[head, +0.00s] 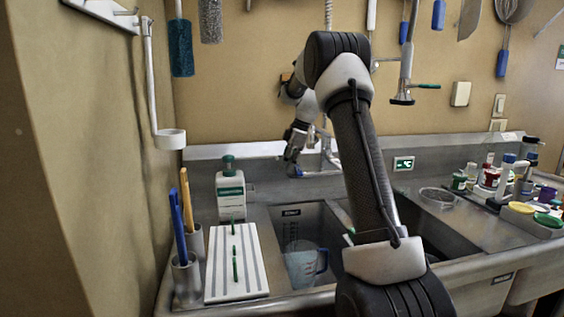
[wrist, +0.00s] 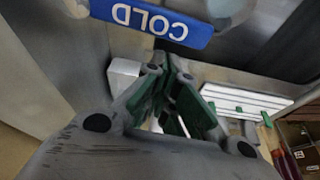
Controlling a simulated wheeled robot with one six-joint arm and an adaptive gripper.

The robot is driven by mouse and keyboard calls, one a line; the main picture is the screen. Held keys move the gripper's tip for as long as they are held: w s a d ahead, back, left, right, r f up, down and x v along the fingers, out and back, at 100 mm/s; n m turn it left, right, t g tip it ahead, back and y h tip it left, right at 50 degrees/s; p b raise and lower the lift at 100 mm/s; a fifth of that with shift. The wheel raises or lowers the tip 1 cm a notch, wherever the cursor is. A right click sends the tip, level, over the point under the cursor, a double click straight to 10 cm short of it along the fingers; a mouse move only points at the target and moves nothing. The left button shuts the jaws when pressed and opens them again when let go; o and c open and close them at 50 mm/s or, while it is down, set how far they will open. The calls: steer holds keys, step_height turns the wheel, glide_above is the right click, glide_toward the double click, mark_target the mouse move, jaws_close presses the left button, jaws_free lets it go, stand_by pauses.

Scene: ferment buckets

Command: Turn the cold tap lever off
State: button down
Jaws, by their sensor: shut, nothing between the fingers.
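The cold tap lever is a blue bar with white COLD lettering, seen upside down at the top of the wrist view (wrist: 152,20). In the head view it is a small blue piece (head: 294,171) at the left of the tap, just below my gripper. My gripper (head: 293,155) is at the tap above the sink's back edge. In the wrist view its green-padded fingers (wrist: 168,64) come together at the tips with nothing between them, close to the lever. I cannot tell whether they touch it. My arm hides part of the tap (head: 328,165).
A clear jug with a blue handle (head: 301,266) stands in the left sink basin. A white bottle with a green cap (head: 230,192) and a striped white board (head: 236,265) are left of the sink. Bottles and jars (head: 510,180) crowd the right counter. Tools hang on the back wall.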

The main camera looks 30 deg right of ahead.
steer(key=shift+s+d, duration=0.2)
steer(key=shift+d, duration=0.25)
steer(key=shift+s+d, duration=0.5)
steer(key=shift+d, duration=0.4)
